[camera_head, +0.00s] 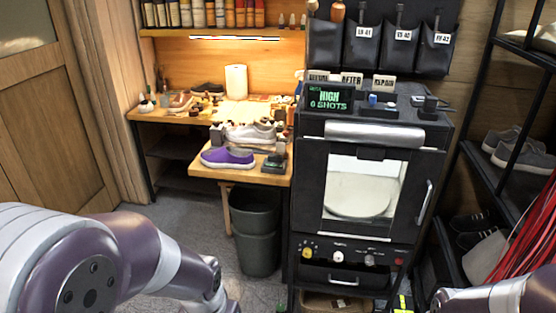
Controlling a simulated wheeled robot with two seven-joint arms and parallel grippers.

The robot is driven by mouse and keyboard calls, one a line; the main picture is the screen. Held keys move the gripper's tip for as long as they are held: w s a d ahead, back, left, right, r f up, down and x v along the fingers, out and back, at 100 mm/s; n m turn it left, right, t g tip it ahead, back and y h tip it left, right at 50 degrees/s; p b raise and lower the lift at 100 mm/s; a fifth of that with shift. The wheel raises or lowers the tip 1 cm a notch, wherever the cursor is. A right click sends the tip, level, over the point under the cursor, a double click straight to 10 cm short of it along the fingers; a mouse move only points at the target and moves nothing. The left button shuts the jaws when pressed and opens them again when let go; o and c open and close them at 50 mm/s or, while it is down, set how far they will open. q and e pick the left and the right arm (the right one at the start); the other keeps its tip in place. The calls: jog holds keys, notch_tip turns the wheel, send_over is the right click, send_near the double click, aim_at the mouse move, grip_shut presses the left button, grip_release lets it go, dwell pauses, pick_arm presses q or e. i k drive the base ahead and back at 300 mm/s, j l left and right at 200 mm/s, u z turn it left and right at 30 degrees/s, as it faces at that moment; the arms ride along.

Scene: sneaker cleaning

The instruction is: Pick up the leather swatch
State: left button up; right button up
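I cannot pick out a leather swatch for certain; the small items on the wooden workbench (207,175) are too small to tell apart. A purple sneaker (228,158) sits on the bench's near part, with a pale grey sneaker (250,134) just behind it. My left arm comes in from the lower left and my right arm shows at the lower right. Both grippers are outside the picture, so their state and contents are hidden.
A black machine (372,137) with a glass door stands right of the bench. A dark bin (255,225) stands below the bench. A black shelf rack (483,165) with shoes is at the right. Grey floor (180,215) is clear before the bench.

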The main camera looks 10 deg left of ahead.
aim_at(280, 146)
jog(key=z, duration=0.45)
jog(key=j+z, duration=0.1)
jog(key=z, duration=0.75)
jog(key=j+z, duration=0.1)
jog(key=z, duration=0.75)
jog(key=j, duration=0.7)
jog(key=k+j, duration=0.15)
jog(key=j, duration=1.2)
jog(key=k+j, duration=0.15)
jog(key=j, duration=1.25)
jog(key=k+j+z, duration=0.1)
jog(key=j, duration=0.55)
jog(key=k+j, duration=0.15)
jog(key=j, duration=0.55)
